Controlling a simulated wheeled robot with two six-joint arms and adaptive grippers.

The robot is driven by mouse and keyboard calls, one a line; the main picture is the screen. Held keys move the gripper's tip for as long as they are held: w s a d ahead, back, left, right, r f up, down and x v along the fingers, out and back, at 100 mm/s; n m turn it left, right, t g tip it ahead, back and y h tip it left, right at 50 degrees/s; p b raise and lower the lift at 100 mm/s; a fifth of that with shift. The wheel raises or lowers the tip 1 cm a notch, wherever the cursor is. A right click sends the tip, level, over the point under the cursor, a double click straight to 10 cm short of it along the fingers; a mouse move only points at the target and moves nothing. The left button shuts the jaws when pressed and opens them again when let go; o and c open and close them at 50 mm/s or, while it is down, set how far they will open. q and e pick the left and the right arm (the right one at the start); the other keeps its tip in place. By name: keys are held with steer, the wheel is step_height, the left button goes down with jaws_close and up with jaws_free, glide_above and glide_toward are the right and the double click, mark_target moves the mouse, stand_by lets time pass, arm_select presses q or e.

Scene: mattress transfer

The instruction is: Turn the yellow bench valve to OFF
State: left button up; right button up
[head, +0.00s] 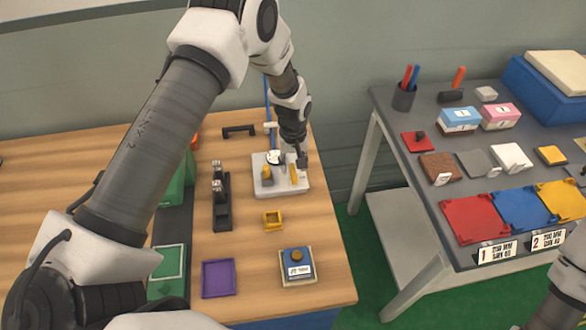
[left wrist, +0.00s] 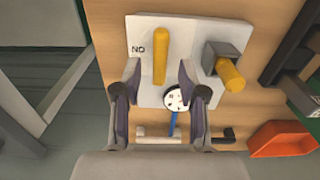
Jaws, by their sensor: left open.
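A pale valve plate (head: 262,188) lies on the wooden bench; it also shows in the left wrist view (left wrist: 205,30). A long yellow lever (left wrist: 160,50) on it points straight up the left wrist picture, beside letters that read "NO" there, possibly ON seen upside down. The lever also shows in the head view (head: 293,174). My left gripper (left wrist: 159,78) is open, its fingers on either side of the lever's lower end with gaps visible; in the head view the gripper (head: 302,160) is over the plate's far right. My right gripper is out of view.
A yellow-ended handle on a grey block (left wrist: 230,74) and a round gauge (left wrist: 176,98) share the plate. Near it are a black rack (head: 221,205), a small yellow box (head: 273,220), a purple tray (head: 218,278) and a blue button box (head: 297,268). A grey table (head: 420,215) stands right.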

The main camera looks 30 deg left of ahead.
mark_target(293, 171)
arm_select(q)
step_height(293, 171, up, 10)
steer(key=shift+f, duration=0.2)
